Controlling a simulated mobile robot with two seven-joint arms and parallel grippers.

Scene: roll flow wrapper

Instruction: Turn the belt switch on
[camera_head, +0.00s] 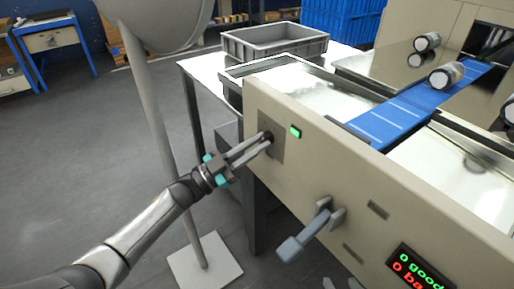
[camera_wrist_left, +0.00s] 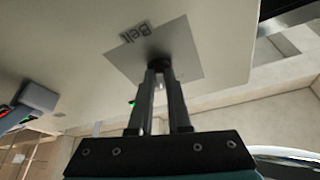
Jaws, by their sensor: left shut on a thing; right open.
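The belt switch (camera_head: 267,136) is a small dark knob on a grey plate on the side panel of the beige machine. My left gripper (camera_head: 262,142) reaches it from the left, with its fingertips shut on the knob. In the left wrist view, the fingers (camera_wrist_left: 160,72) close around the dark knob (camera_wrist_left: 158,63) on the plate labelled "Belt" (camera_wrist_left: 190,60). A green light (camera_head: 295,132) is lit beside the plate. The blue belt (camera_head: 395,117) carries a jar (camera_head: 446,76). My right gripper's fingertips (camera_head: 340,284) seem to show at the bottom edge, mostly out of frame.
A grey lever handle (camera_head: 305,235) sticks out of the panel to the right of my left gripper. A display with green and red text (camera_head: 418,268) is at lower right. A grey crate (camera_head: 275,42) stands on the table behind. A pale post (camera_head: 155,120) stands behind my left arm.

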